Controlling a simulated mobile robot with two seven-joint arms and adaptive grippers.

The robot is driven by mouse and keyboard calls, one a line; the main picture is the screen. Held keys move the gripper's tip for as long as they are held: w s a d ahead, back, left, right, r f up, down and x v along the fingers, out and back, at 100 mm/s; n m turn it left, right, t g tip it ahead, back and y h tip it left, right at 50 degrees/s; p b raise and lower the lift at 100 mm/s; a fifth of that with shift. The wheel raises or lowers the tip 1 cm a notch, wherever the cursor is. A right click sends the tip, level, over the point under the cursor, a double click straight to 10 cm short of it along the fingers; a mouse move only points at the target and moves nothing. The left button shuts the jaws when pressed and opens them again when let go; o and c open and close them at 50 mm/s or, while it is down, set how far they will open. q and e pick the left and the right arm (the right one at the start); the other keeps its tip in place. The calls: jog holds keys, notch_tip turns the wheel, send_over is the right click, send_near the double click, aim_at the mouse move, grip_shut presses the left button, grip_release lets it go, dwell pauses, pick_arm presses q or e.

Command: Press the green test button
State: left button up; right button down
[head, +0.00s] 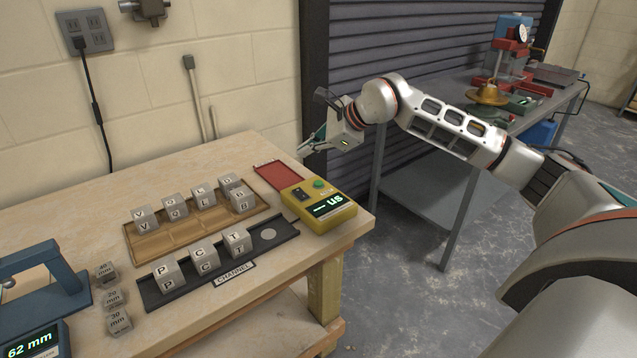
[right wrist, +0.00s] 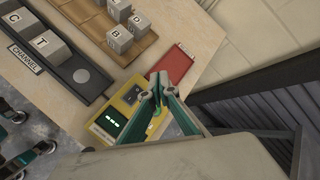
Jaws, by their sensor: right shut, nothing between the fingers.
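The yellow tester (head: 322,212) stands at the right end of the wooden bench. Its round green button (head: 319,184) is on top, beside a dark switch, and its display reads dashes and "us". My right gripper (head: 303,152) is shut and empty, above and behind the tester, apart from the button in the head view. In the right wrist view the shut fingertips (right wrist: 158,88) lie over the tester's edge (right wrist: 103,133). The fingers partly cover the button's area there; a little green shows between them. My left gripper is in neither view.
A red pad (head: 278,177) lies behind the tester. A black channel tray (head: 286,231) holds lettered cubes, and a wooden tray (head: 140,245) behind it holds several more. A blue device (head: 62,268) and marked cubes stand at left. A metal table (head: 427,190) stands behind my right arm.

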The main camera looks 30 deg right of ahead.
jog(key=shift+h, duration=0.7)
jog(key=d, duration=0.4)
jog(key=shift+d+r, duration=0.1)
jog(key=shift+r, duration=0.3)
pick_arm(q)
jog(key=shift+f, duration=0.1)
pick_arm(e)
jog(key=b, duration=0.5)
send_over(320, 184)
notch_tip(320, 184, down, 8)
jog(key=shift+d+r, duration=0.1)
jog(key=shift+r, duration=0.15)
jog(key=shift+f+b, duration=0.45)
jog(key=shift+f, duration=0.2)
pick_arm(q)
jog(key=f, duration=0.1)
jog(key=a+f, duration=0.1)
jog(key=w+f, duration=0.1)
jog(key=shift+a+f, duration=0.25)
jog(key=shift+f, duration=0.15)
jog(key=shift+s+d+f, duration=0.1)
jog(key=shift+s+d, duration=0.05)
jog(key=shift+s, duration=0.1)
pick_arm(e)
jog(key=shift+f, duration=0.15)
